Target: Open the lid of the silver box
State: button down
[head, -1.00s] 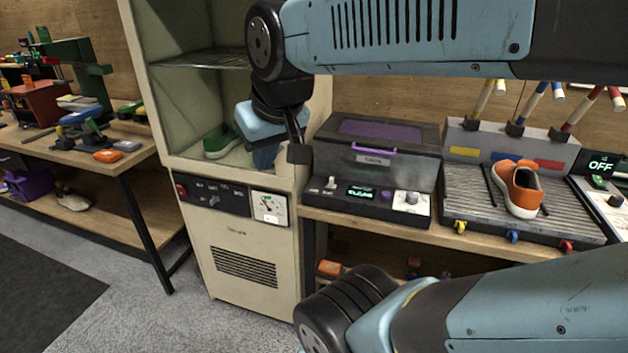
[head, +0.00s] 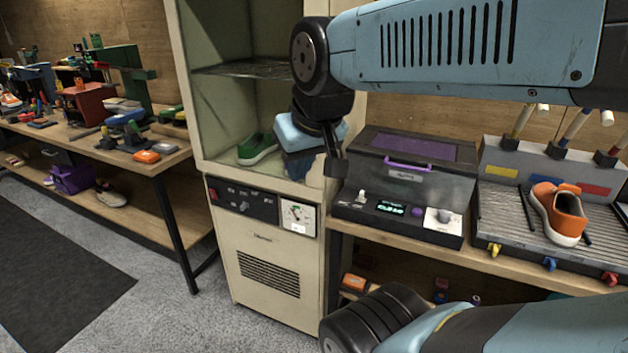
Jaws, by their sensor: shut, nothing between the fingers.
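The silver box (head: 450,188) is a grey case on the wooden bench. Its lid (head: 408,148) is down, with a purple window on top and a purple handle (head: 408,166) along its front edge. A front panel (head: 398,208) carries a small lit display and knobs. My gripper (head: 338,167) hangs from my blue arm just left of the box, near its front left edge. It is seen edge-on and is shut, with nothing visible in it. It partly covers the box's left side. I cannot tell whether it touches the box.
A tall cream cabinet (head: 268,250) stands open to the left, with a green shoe (head: 257,148) inside. To the right, an orange sneaker (head: 558,212) rests on a ribbed grey tray (head: 500,215) beneath several brushes. My arm spans the space above the box.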

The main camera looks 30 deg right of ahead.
aim_at(463, 153)
jog(key=z, duration=1.2)
jog(key=k, duration=0.65)
jog(key=z, duration=0.05)
jog(key=i, duration=0.5)
